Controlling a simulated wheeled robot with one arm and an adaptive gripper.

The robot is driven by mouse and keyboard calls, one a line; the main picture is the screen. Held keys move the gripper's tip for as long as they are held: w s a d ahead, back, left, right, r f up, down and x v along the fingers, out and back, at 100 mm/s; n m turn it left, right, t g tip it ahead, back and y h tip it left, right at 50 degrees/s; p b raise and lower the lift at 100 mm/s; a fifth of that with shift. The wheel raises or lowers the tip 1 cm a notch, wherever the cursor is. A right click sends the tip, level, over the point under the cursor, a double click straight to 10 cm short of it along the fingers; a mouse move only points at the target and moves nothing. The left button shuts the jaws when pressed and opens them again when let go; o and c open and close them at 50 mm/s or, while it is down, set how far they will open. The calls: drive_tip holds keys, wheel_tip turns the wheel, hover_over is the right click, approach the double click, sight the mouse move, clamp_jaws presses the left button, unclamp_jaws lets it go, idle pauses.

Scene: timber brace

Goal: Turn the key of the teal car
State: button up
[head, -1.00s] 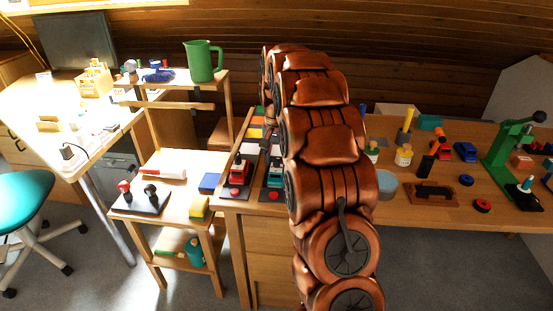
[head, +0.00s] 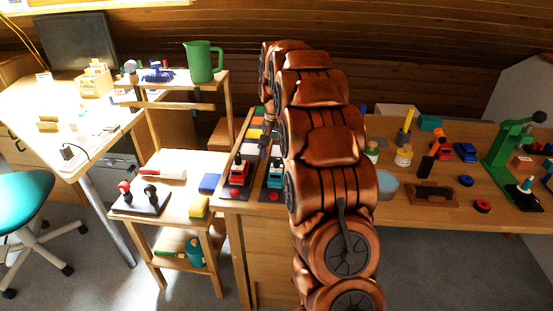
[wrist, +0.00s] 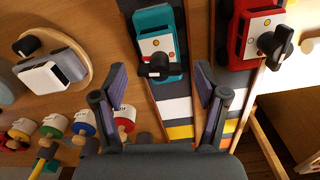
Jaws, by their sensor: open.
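The teal car (wrist: 154,32) shows in the wrist view at the top middle, on a dark track with coloured stripes. Its black key (wrist: 158,66) sticks up at the car's near end. In the head view the teal car (head: 275,179) stands on the bench's left part, partly hidden by my arm. My gripper (wrist: 161,82) is open in the wrist view, with one finger to each side of the key in the picture and nothing held. I cannot tell the height gap between fingertips and key.
A red car (wrist: 246,30) with a black key (wrist: 275,42) stands on a parallel track to the right. Several coloured spools (wrist: 55,125) and a grey device on a round wooden base (wrist: 55,70) lie to the left.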

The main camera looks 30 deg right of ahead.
sight(276, 158)
wheel_tip(276, 158, up, 11)
drive_tip(key=shift+f, duration=0.15)
idle(0.4)
drive_tip(key=shift+c, duration=0.3)
